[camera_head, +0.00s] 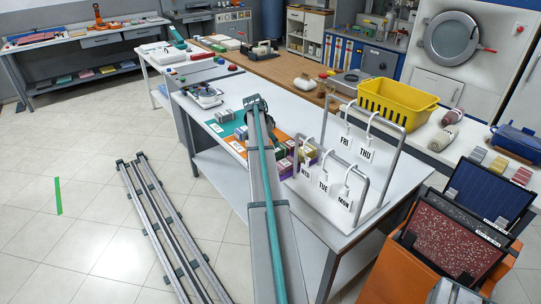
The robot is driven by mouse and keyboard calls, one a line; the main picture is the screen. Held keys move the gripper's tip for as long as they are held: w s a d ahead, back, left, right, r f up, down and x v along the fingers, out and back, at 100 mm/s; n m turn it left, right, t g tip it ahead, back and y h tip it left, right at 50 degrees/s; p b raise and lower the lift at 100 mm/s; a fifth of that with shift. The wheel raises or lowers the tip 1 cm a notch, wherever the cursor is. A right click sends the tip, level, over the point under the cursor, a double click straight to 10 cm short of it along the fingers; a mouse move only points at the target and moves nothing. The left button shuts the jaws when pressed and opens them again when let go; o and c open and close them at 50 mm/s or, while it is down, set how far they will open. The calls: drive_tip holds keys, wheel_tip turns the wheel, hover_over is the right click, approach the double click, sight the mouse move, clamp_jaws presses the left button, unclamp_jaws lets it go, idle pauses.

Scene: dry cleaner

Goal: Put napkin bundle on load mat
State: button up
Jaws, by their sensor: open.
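Two rolled cloth bundles, an upper one (452,116) and a lower one (441,140), lie on the white counter at the right. Small grey folded bundles (224,116) sit on coloured mats on the white table. The mats include a teal mat (216,128) and an orange mat (236,147). I cannot tell which bundle is the napkin bundle or which mat is the load mat; the labels are too small. A long grey beam with a teal strip crosses the middle and hides part of the table and mats.
A metal rack (364,205) with hanging day tags stands on the table's right side. A yellow basket (397,103) and a blue case (518,138) are at the right. Orange bins with panels (449,236) stand at the lower right. Rails (158,226) lie on the open tiled floor at left.

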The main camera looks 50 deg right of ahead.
sight(276, 152)
drive_tip(key=p+x, duration=0.1)
drive_tip(key=x, duration=0.3)
drive_tip(key=shift+d, duration=0.1)
drive_tip(key=shift+p+x, duration=1.35)
drive_tip(key=shift+x, duration=1.05)
drive_tip(key=shift+s+f, duration=0.1)
drive_tip(key=shift+f, duration=0.15)
drive_tip(key=shift+f+b, duration=0.25)
drive_tip(key=shift+b, duration=0.15)
drive_tip(key=c, duration=1)
drive_tip(key=shift+r, duration=0.15)
